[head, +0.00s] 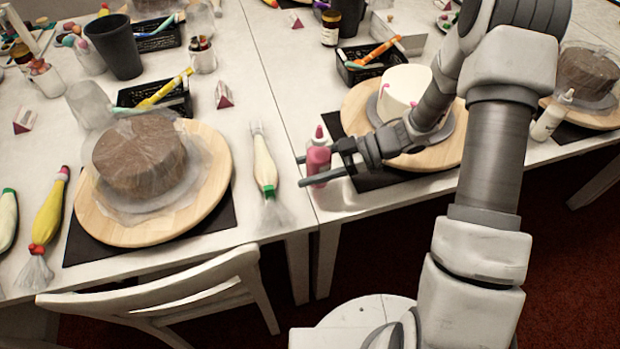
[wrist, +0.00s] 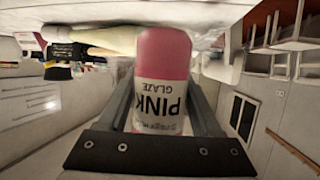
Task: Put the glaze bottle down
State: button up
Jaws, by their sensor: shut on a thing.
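The glaze bottle (head: 318,160) is pink with a pink nozzle. In the wrist view it (wrist: 162,65) shows a white label reading "PINK GLAZE" and fills the space between the fingers. My gripper (head: 320,172) is shut on the bottle, with one finger on each side of it. The bottle looks upright at the table's front, near the seam between two tables. I cannot tell whether its base touches the table top. Its lower part is partly hidden by the near finger.
A piping bag (head: 264,165) lies just left of the bottle. A wooden turntable (head: 440,155) with a white cake (head: 404,88) stands to the right on a dark mat. Another turntable (head: 215,190) with a brown wrapped cake (head: 139,150) is at left. A chair (head: 190,290) stands in front.

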jog(key=shift+f+b, duration=0.4)
jog(key=shift+f, duration=1.3)
jog(key=shift+f, duration=0.2)
jog(key=o, duration=0.9)
